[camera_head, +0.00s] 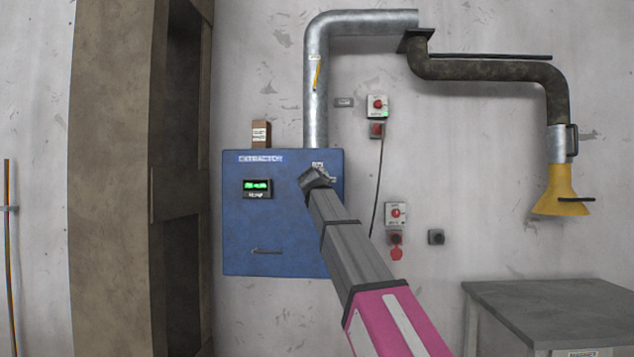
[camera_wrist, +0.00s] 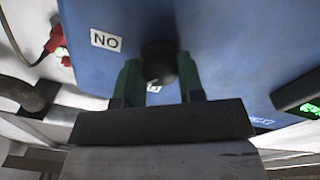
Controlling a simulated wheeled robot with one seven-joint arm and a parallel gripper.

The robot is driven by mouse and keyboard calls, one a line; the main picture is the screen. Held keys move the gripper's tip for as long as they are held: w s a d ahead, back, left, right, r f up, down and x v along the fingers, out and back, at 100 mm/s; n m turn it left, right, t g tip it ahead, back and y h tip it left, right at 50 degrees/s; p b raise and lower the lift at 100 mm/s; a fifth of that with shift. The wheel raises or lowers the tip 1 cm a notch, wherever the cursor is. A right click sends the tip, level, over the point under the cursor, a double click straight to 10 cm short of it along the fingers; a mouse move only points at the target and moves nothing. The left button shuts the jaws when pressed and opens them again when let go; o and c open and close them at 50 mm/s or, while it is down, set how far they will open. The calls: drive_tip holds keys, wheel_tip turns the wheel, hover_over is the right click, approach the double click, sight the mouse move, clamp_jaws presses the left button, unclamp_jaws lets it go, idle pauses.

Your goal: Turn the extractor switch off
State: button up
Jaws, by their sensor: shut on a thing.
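The blue extractor box (camera_head: 245,215) hangs on the wall with "EXTRACTOR" at its top. Its switch is a round black knob (camera_wrist: 159,62) on the blue front panel, clear in the wrist view. My gripper (camera_wrist: 158,82) has its green fingers on either side of the knob and is shut on it. A white label (camera_wrist: 106,40) beside the knob reads "NO" in this view, an upside-down "ON". A second label (camera_wrist: 153,88) is mostly hidden behind the knob and fingers. In the head view my gripper (camera_head: 318,180) covers the knob at the box's upper right.
A lit green display (camera_head: 257,187) is on the box. A metal duct (camera_head: 316,100) rises from its top. Switch boxes with red buttons (camera_head: 377,105) (camera_head: 396,213) are on the wall to the right. A grey cabinet (camera_head: 550,300) stands at lower right, a brown column (camera_head: 110,180) at left.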

drive_tip(key=n, duration=0.6)
drive_tip(key=shift+n, duration=0.4)
idle(0.3)
drive_tip(key=o, duration=0.9)
drive_tip(key=shift+s, duration=0.15)
drive_tip(key=s, duration=1)
drive_tip(key=shift+s+a+f, duration=0.15)
drive_tip(key=shift+s+f, duration=0.1)
drive_tip(key=shift+s, duration=0.05)
